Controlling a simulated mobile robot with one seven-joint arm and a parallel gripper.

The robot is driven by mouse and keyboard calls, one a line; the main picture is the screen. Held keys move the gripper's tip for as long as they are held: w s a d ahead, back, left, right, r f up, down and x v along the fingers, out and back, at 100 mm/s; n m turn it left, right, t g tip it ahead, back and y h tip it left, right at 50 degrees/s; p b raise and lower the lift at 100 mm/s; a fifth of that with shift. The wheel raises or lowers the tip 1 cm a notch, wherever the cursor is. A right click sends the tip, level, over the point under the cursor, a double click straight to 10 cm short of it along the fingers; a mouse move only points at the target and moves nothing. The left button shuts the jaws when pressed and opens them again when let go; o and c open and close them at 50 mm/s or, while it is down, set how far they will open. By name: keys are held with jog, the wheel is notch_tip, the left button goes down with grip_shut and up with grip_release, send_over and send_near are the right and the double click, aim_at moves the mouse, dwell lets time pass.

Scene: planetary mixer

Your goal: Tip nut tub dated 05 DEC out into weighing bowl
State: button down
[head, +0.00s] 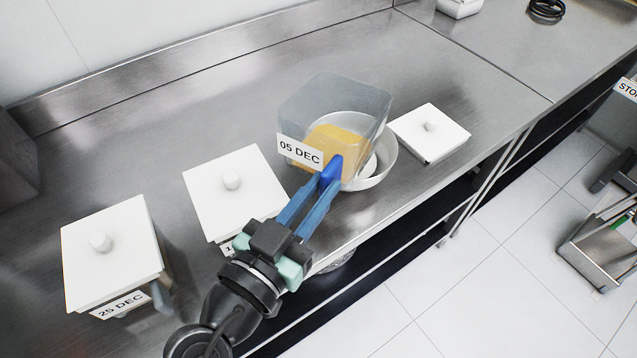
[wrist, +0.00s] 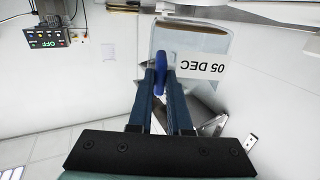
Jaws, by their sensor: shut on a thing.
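The clear tub labelled 05 DEC (head: 330,105) is lidless, with yellow-brown contents in its lower part. My gripper (head: 328,178) is shut on the tub's blue handle (head: 331,168). In the wrist view, the tub (wrist: 190,42) is beyond my gripper (wrist: 160,75), its label upside down. The tub hides part of the bowl.
A white lid (head: 430,133) lies right of the bowl. Left stand two white-lidded tubs: one (head: 225,190) with its label mostly hidden, and one marked 25 DEC (head: 110,250). The counter behind the bowl is clear.

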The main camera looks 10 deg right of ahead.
jog(key=shift+s+a+r+g+y+p, duration=0.1)
jog(key=shift+r+g+y+p, duration=0.95)
jog(key=shift+p, duration=2.25)
jog(key=shift+f, duration=0.1)
jog(key=r+p, duration=0.2)
jog(key=p, duration=0.1)
jog(key=shift+g+y+p, duration=0.25)
jog(key=shift+p, duration=0.05)
jog(key=p, duration=0.1)
jog(key=r+p, duration=0.1)
jog(key=p, duration=0.1)
jog(key=g+y+p, duration=0.1)
jog(key=p, duration=0.1)
jog(key=shift+w+d+r, duration=0.25)
jog(key=shift+r, duration=0.1)
